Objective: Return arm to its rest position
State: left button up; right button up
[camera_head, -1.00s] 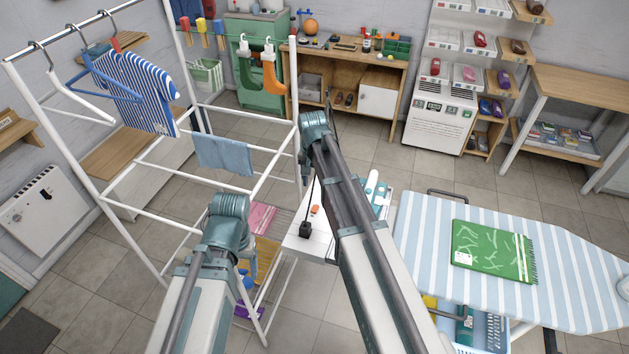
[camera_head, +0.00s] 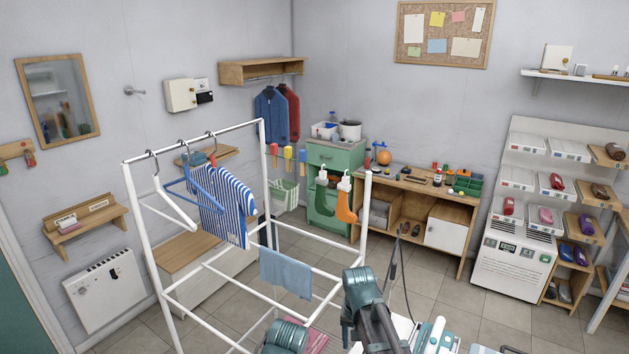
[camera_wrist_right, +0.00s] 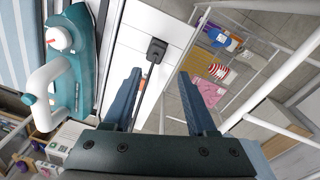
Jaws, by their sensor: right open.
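My right gripper (camera_wrist_right: 160,76) shows in the right wrist view with its two dark fingers apart and nothing between them. A white panel and a black block with a cord (camera_wrist_right: 157,49) lie in view beyond the fingers; I cannot tell the distance. In the head view only the upper part of my right arm (camera_head: 366,308) shows clearly, at the bottom centre, and its fingertips cannot be made out. A part of my left arm (camera_head: 285,337) shows at the bottom edge of the head view. My left gripper is out of view.
A white drying rack (camera_head: 210,272) with hangers, a striped shirt (camera_head: 222,203) and a blue towel (camera_head: 286,273) stands left of my arms. A teal and white appliance (camera_wrist_right: 82,58) is left of my right gripper. A wooden bench (camera_head: 408,213) stands behind. Open floor lies between.

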jog(key=s+a+f+n+b, duration=0.1)
jog(key=s+a+n, duration=0.2)
jog(key=s, duration=0.5)
jog(key=s+a+f+n+b, duration=0.1)
jog(key=s+a+n, duration=0.3)
jog(key=s, duration=0.4)
jog(key=shift+f+h+b, duration=0.3)
jog(key=shift+f, duration=0.35)
